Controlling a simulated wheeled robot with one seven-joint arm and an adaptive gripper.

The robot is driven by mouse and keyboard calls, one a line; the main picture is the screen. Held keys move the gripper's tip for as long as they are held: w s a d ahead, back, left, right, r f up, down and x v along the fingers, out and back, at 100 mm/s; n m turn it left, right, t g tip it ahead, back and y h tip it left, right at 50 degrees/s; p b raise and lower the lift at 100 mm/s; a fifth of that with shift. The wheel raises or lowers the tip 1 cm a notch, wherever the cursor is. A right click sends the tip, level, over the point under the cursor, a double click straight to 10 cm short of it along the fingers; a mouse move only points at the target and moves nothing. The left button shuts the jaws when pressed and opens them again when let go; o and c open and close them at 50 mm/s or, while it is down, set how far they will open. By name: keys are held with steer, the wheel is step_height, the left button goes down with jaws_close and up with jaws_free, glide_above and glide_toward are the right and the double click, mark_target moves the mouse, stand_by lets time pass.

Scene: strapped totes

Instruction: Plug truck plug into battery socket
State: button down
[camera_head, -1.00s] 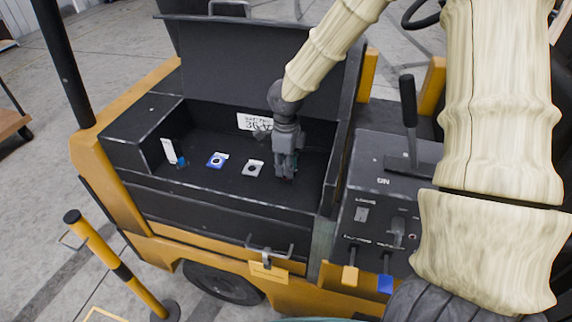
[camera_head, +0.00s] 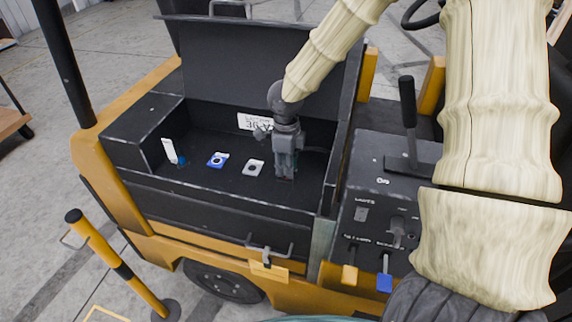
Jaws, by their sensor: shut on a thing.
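My gripper (camera_head: 285,177) points down into the open black battery compartment (camera_head: 225,198) of a yellow and black truck. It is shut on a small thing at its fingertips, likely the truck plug. The fingers hide almost all of it, and only a hint of red shows there. A similar pale grey plate (camera_head: 253,167) lies just left of my gripper. I cannot tell whether the held thing touches the surface below or another socket.
A white upright piece (camera_head: 169,150) with a small blue part stands at the compartment's left. The raised black lid (camera_head: 240,65) stands behind. A console with a lever (camera_head: 408,120) and switches is at right. A yellow and black post (camera_head: 115,265) stands front left.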

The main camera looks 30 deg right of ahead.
steer(key=shift+f, duration=0.6)
stand_by(0.7)
steer(key=c, duration=1.1)
jaws_free()
steer(key=shift+c, duration=0.2)
steer(key=shift+r, duration=0.1)
step_height(320, 180, up, 12)
steer(key=shift+w+f, duration=0.1)
